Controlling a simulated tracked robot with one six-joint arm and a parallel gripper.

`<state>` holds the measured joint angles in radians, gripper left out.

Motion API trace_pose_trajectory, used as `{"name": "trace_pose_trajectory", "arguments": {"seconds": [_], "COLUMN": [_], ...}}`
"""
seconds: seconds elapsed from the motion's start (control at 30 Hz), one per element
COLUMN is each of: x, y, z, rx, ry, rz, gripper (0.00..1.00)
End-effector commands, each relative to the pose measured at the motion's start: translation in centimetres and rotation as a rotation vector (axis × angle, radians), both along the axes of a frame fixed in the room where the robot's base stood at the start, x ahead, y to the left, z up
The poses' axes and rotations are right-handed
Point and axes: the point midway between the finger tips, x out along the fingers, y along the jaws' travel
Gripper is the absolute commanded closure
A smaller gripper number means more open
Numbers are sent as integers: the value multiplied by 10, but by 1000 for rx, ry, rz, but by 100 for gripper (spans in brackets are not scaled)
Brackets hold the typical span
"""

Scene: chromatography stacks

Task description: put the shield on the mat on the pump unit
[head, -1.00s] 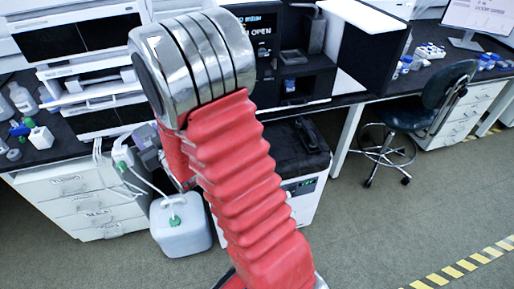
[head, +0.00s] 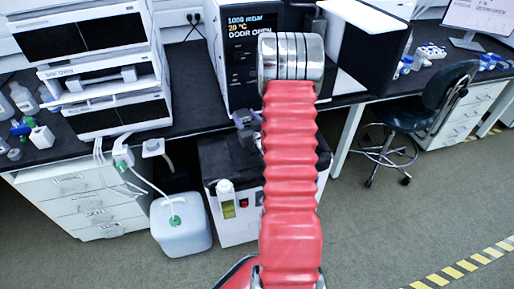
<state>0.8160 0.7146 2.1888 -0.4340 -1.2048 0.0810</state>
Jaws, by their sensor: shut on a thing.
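The pump unit (head: 228,234) is the white box with a dark top on the floor in front of the bench. The mat cannot be told apart from the dark top (head: 219,157). My gripper (head: 247,132) is mostly hidden behind my red-sleeved arm. Only small grey-purple parts of it show left of the arm, over the back part of the dark top. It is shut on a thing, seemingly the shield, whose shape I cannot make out. Whether it touches the top cannot be told.
A white jug with a green cap (head: 181,228) stands on the floor left of the pump unit. The black bench (head: 190,95) carries stacked instruments (head: 90,50) and an open-door oven (head: 243,60) behind. A chair (head: 415,112) stands at right.

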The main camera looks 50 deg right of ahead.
Motion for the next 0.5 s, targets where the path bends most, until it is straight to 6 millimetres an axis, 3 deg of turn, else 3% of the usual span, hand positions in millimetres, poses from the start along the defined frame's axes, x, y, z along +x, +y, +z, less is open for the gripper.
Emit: {"name": "trace_pose_trajectory", "arguments": {"seconds": [0.03, 0.2, 0.33, 0.5], "x": [-13, -52, -79, -96], "y": [-17, -65, -91, -107], "z": [-6, -24, -35, -41], "rx": [2, 9, 15, 16], "ry": [1, -3, -5, -7], "rz": [-22, -78, -112, -131], "gripper": [82, 82, 82, 82]}}
